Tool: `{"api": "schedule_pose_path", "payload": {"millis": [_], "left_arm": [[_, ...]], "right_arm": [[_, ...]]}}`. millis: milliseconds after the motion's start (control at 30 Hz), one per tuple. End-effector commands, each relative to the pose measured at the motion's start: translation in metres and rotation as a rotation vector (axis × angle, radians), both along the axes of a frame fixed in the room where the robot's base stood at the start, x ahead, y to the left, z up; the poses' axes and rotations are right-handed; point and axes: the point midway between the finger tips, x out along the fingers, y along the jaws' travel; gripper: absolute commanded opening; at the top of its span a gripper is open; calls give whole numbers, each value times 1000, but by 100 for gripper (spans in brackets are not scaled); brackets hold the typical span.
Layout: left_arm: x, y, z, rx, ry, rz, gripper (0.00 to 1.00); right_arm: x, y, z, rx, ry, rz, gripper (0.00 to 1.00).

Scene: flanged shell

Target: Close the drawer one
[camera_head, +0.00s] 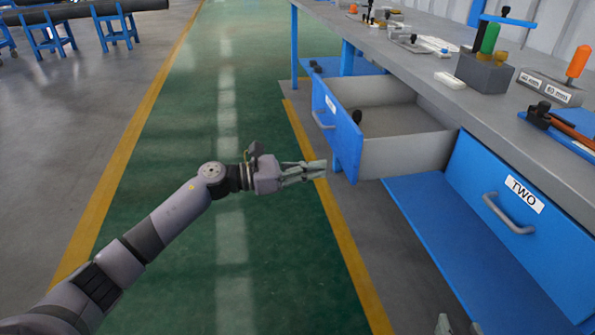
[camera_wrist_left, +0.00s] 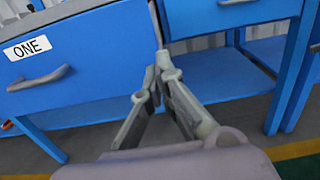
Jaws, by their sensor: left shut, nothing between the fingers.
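Drawer one (camera_head: 337,130) is pulled out from the bench, with a blue front, a grey handle (camera_head: 323,119) and a "ONE" label. Its grey inside is open to view. In the left wrist view the front of drawer one (camera_wrist_left: 90,62) fills the upper left. My left gripper (camera_head: 322,169) is shut and empty, close to the lower right part of that front. I cannot tell whether it touches. In the left wrist view its fingertips (camera_wrist_left: 160,68) meet near the drawer's right edge. My right gripper (camera_head: 459,325) shows only its tips at the bottom edge, spread apart.
Drawer two (camera_head: 510,205) is shut, to the right of drawer one. A blue lower shelf (camera_head: 455,235) runs beneath. The bench top (camera_head: 410,50) carries several tools and blocks. The green floor lane (camera_head: 270,255) is clear around my left arm.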

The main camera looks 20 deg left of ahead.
Motion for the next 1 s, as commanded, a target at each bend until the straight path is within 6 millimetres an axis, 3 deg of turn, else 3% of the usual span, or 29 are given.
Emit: {"api": "schedule_pose_path", "payload": {"millis": [200, 400, 1000], "left_arm": [[24, -37, 0, -3, -1, -1, 0], [37, -54, 0, -1, 0, 0, 0], [39, -58, -1, -1, 2, 1, 0]], "right_arm": [[4, 2, 7, 11, -48, 3, 40], [8, 4, 15, 22, -91, 6, 40], [9, 6, 19, 29, -112, 7, 40]]}}
